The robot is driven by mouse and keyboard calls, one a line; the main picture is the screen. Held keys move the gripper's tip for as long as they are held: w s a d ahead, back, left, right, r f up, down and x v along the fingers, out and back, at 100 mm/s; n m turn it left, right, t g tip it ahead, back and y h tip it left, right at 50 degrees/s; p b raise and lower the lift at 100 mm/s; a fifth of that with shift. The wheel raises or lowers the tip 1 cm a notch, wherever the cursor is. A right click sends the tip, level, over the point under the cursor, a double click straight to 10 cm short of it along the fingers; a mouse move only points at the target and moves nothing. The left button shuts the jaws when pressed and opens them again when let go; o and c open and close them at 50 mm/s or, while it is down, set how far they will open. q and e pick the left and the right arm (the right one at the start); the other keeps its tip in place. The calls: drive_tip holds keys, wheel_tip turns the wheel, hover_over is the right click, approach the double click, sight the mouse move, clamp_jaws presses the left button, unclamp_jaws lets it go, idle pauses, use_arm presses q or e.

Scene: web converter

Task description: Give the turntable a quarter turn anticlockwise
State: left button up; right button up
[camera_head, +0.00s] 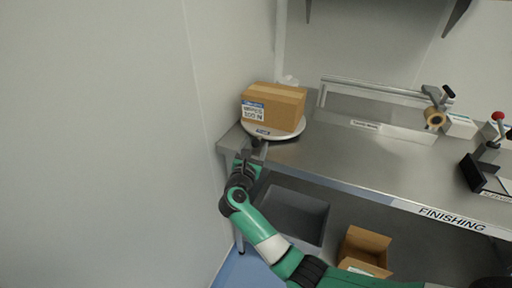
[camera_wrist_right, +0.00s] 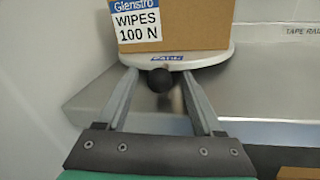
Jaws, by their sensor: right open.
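The turntable (camera_head: 284,134) is a pale round disc at the left end of the steel bench, with a blue label on its front rim. It also shows in the right wrist view (camera_wrist_right: 215,57). A cardboard box (camera_head: 275,107) labelled "WIPES 100 N" stands on it and hides most of its top. A dark round knob (camera_wrist_right: 160,80) sits at the turntable's front rim. My right gripper (camera_head: 257,147) is in front of the rim, open, with its fingers (camera_wrist_right: 158,86) on either side of the knob. I cannot tell whether they touch it. My left gripper is not in view.
The steel bench (camera_head: 345,160) runs right, with a tape rail (camera_head: 370,125) and tape dispenser (camera_head: 434,116) behind. A wall (camera_head: 130,130) stands close on the left. A grey bin (camera_head: 293,213) and an open carton (camera_head: 366,250) are below the bench.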

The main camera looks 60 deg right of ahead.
drive_tip(key=shift+x, duration=0.8)
clamp_jaws()
idle(0.9)
